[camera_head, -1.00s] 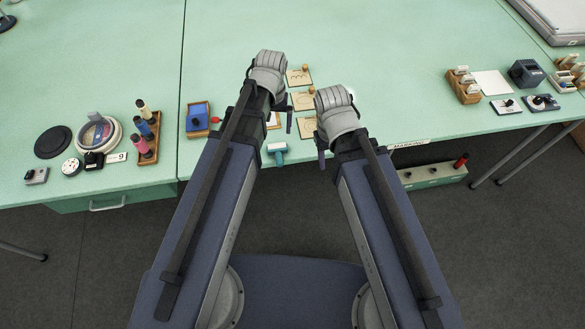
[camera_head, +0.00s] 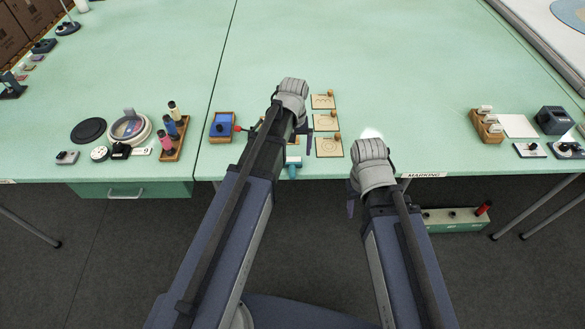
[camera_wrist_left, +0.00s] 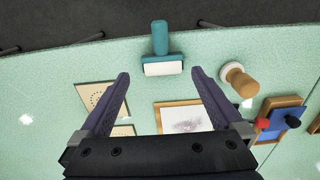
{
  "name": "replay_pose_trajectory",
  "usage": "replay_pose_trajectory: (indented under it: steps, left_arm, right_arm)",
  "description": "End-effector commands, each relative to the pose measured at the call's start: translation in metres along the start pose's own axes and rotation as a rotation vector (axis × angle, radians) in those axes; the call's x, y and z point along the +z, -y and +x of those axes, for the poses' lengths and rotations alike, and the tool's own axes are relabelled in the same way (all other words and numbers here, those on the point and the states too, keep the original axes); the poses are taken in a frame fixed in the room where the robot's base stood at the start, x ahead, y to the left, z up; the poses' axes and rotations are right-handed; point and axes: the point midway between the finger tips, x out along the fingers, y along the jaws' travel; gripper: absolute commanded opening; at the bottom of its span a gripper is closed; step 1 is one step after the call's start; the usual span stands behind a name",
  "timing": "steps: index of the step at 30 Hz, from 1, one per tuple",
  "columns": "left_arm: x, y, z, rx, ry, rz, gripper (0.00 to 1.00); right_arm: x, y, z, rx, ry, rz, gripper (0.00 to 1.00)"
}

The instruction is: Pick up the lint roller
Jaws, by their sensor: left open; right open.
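The lint roller, with a teal handle and a white roller head, lies near the front edge of the green table. In the left wrist view the lint roller (camera_wrist_left: 162,62) is beyond and between my fingertips. In the head view the lint roller (camera_head: 293,166) is partly hidden by my left arm. My left gripper (camera_head: 307,142) is over the table just beside it. In the left wrist view my left gripper (camera_wrist_left: 160,76) is open and empty, with its fingers spread. My right gripper (camera_head: 352,206) is at the table's front edge, apart from the roller, its jaws mostly hidden.
A wooden-handled stamp (camera_wrist_left: 238,80) stands close right of the roller in the wrist view. A wood-framed pad (camera_wrist_left: 184,117) and a blue tray (camera_head: 221,126) are near. Patterned wooden plates (camera_head: 328,147) lie to the right. A spool rack (camera_head: 173,138) stands left.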

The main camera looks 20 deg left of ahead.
Motion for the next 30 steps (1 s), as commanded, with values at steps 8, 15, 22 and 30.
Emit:
replay_pose_trajectory:
  steps: [8,15,22,30]
  left_arm:
    - [0.002,0.001,0.008,0.0,0.0,0.0,1.0]
    - [0.007,0.004,0.036,0.0,0.0,0.0,1.0]
    - [0.007,0.004,0.055,0.0,0.0,0.001,1.0]
    - [0.007,0.004,0.053,0.0,0.0,0.001,0.97]
  right_arm:
    - [-0.001,0.001,0.008,0.0,0.0,0.0,0.5]
    - [-0.002,0.003,0.036,0.0,0.0,0.0,0.5]
    - [-0.003,0.005,0.054,0.0,0.0,0.0,0.5]
    - [-0.003,0.005,0.052,0.0,0.0,0.0,0.5]
